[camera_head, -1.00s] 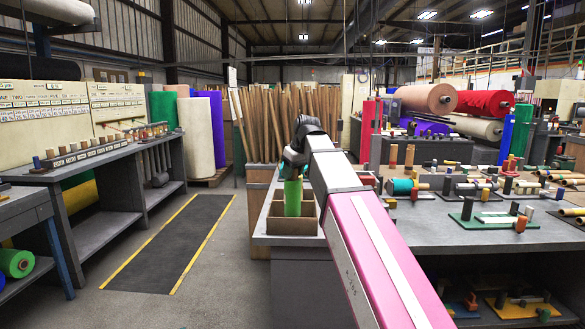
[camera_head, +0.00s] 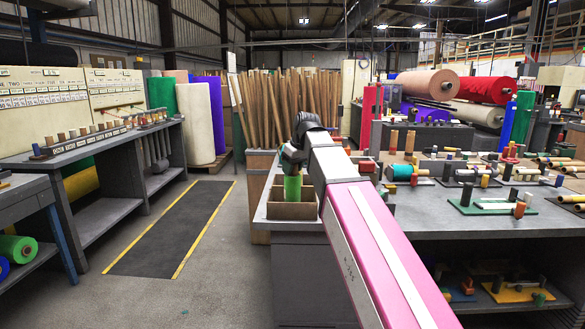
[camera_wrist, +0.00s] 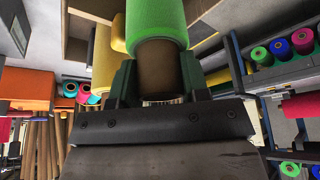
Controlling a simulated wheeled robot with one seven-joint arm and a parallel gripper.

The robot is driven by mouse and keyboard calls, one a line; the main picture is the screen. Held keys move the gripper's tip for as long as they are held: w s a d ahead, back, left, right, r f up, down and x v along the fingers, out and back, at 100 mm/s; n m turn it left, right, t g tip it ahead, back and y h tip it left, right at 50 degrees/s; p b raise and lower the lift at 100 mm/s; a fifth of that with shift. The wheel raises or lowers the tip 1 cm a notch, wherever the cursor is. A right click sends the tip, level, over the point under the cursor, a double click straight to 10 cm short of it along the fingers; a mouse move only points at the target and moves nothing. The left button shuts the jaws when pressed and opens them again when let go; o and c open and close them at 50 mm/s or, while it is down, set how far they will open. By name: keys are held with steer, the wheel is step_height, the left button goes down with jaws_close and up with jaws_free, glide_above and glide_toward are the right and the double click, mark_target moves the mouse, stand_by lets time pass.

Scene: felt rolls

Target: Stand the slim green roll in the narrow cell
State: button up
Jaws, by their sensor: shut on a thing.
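The slim green roll (camera_head: 292,188) is upright in the head view, with its lower end hidden behind a divider of the wooden cell box (camera_head: 291,211). I cannot tell which cell it is in or whether it touches the bottom. My gripper (camera_head: 292,158) is above it. In the wrist view my gripper (camera_wrist: 158,80) is shut on the roll's brown core end (camera_wrist: 157,62), and the green felt (camera_wrist: 155,22) extends beyond the fingers. A yellow roll (camera_wrist: 103,55) shows behind it at the left.
The box stands at the left end of a grey workbench (camera_head: 425,220) bearing small rolls and boards. Brown tubes (camera_head: 285,105) stand behind the box. A dark floor mat (camera_head: 170,230) lies in the open aisle at left, beside a shelf bench (camera_head: 105,150).

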steer(key=shift+f, duration=0.45)
steer(key=o, duration=1.2)
steer(key=shift+r, duration=0.1)
steer(key=v, duration=1)
steer(key=shift+r, duration=0.3)
steer(key=shift+d, duration=0.1)
